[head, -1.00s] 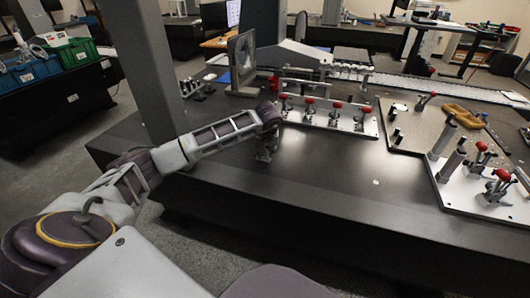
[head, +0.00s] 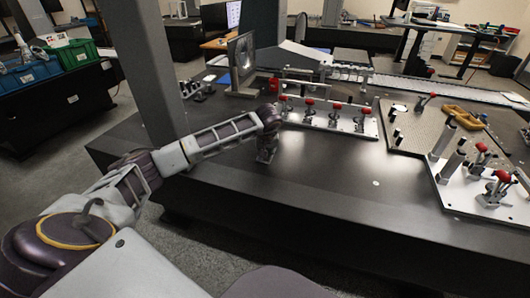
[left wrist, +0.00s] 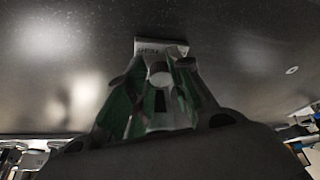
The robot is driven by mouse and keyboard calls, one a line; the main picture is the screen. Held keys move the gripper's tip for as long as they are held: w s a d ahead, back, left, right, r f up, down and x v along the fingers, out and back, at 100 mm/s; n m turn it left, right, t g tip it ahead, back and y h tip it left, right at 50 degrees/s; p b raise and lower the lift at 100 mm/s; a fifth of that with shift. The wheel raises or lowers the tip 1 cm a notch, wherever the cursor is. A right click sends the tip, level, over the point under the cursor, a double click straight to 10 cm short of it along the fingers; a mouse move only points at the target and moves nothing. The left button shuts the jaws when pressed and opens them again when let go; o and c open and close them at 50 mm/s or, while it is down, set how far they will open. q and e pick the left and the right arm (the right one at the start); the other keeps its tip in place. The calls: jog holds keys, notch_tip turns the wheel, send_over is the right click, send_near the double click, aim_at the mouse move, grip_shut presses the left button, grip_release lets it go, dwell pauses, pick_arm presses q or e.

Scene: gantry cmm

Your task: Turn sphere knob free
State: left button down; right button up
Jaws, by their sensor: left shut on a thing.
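My left gripper (head: 266,156) reaches down to the dark table top near its front left part. In the head view the knob is too small and covered to make out. My right gripper is not in view.
A plate with several red-knobbed clamps (head: 345,124) stands just behind and right of my gripper. A grey column (head: 150,80) rises beside my left arm. A metal fixture plate (head: 470,192) lies at the right. The table's front middle (head: 330,175) is mostly clear.

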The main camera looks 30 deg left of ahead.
pick_arm(q)
jog(key=shift+r+n, duration=0.1)
jog(key=shift+n, duration=0.2)
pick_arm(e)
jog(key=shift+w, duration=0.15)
pick_arm(q)
jog(key=n+p, duration=0.1)
jog(key=n, duration=0.1)
jog(key=n+g+y+p, duration=0.1)
jog(key=n, duration=0.1)
jog(key=n+g+p, duration=0.1)
jog(key=n, duration=0.2)
jog(key=shift+w+d+y, duration=0.2)
jog(key=shift+w+y, duration=0.1)
jog(key=shift+w, duration=0.05)
jog(key=shift+w+n+g+p, duration=0.15)
jog(key=shift+n+g+p, duration=0.35)
jog(key=shift+n, duration=0.65)
jog(key=shift+w+n+g+p, duration=0.1)
jog(key=shift+n+g+p, duration=0.15)
jog(key=shift+n+g, duration=0.65)
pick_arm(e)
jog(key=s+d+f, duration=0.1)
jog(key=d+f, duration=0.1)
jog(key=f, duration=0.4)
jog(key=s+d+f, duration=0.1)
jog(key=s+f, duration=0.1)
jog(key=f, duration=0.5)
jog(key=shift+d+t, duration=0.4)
